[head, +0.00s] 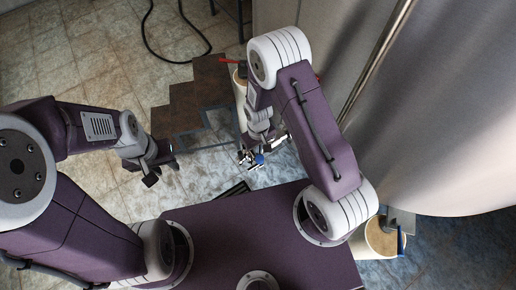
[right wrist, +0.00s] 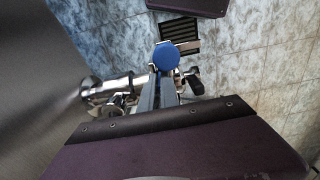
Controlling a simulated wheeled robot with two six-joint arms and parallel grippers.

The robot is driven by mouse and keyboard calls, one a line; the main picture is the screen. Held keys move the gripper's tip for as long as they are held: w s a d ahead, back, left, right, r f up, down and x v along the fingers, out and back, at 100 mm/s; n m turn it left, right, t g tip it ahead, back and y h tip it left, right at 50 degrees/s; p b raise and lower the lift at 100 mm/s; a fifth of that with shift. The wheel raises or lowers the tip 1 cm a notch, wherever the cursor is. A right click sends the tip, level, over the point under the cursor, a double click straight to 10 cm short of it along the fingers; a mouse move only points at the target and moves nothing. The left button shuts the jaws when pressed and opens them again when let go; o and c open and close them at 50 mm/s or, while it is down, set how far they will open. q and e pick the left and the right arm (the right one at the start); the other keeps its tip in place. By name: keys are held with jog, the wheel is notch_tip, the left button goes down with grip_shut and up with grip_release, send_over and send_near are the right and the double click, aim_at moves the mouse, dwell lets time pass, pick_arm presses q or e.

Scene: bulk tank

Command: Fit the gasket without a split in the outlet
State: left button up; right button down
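My right gripper (right wrist: 164,78) points at a round blue disc (right wrist: 166,56), and its two grey fingers close on it. No hole or split shows in the disc, so I cannot tell whether it is a gasket. The disc shows small in the head view (head: 259,158). A chrome outlet pipe (right wrist: 110,87) comes from the tank on the left of the right wrist view, beside the fingers and apart from the disc. Its mouth is hidden behind metal clamp parts (right wrist: 122,104). My left gripper (head: 161,172) is open and empty, above the floor.
The grey tank (head: 440,110) fills the right side. A pale bucket (head: 240,95) with a red item stands behind my right arm; another (head: 380,238) stands at the lower right. A dark grate (right wrist: 180,33) lies in the tiled floor. A black hose (head: 180,60) lies at the back.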

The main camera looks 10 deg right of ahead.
jog(key=shift+r+p, duration=1.45)
jog(key=shift+r, duration=0.35)
dwell(0.5)
jog(key=shift+f+b, duration=1.9)
jog(key=shift+f, duration=0.95)
jog(key=c, duration=1.5)
grip_release()
jog(key=shift+c, duration=0.2)
notch_tip(320, 180, up, 9)
jog(key=shift+r+p, duration=0.1)
jog(key=shift+p, duration=0.25)
